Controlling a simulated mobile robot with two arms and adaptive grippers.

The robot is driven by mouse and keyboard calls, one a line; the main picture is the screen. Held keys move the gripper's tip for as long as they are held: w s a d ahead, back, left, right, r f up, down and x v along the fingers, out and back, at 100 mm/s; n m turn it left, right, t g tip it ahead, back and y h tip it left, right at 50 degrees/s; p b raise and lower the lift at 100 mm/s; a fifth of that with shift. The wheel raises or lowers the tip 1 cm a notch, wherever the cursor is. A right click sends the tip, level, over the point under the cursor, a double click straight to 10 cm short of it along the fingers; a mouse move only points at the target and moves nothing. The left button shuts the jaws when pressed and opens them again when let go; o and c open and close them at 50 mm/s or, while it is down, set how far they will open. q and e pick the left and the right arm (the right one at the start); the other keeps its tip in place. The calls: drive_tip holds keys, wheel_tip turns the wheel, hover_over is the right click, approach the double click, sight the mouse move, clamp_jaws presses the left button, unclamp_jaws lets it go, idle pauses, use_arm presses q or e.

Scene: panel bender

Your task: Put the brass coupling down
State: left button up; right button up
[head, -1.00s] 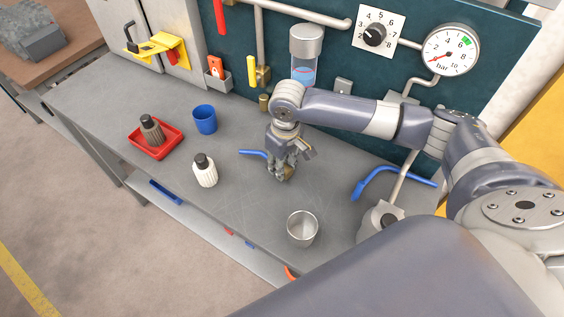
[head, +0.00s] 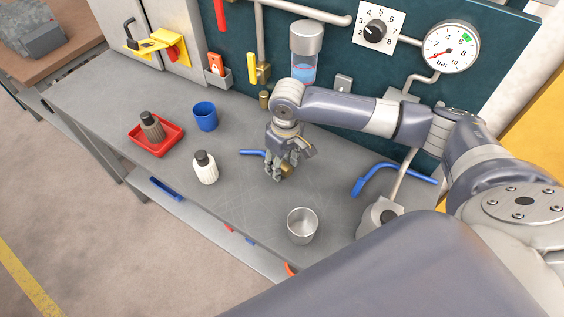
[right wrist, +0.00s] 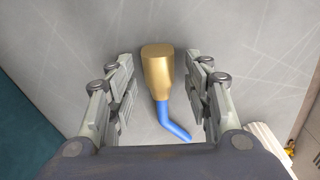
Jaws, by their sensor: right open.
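The brass coupling (right wrist: 158,70) shows in the right wrist view on the grey bench top, between the two fingers of my right gripper (right wrist: 160,100), with a gap on each side. A blue bent rod (right wrist: 172,120) runs from its near end; I cannot tell whether the two are joined. In the head view the coupling (head: 288,168) is partly hidden by my right gripper (head: 281,172), which points down at the bench and is open. My left gripper is not in view.
On the bench (head: 250,205) are a metal cup (head: 302,226), a white ribbed bottle with a dark cap (head: 204,168), a blue cup (head: 205,116) and a red tray (head: 178,143) holding a dark bottle (head: 151,126). A panel with a gauge (head: 451,47) rises behind.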

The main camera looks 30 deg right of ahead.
wheel_tip(320, 180, up, 12)
drive_tip(key=b, duration=0.2)
drive_tip(key=shift+s+r, duration=0.15)
drive_tip(key=shift+s, duration=0.25)
drive_tip(key=shift+d, duration=0.1)
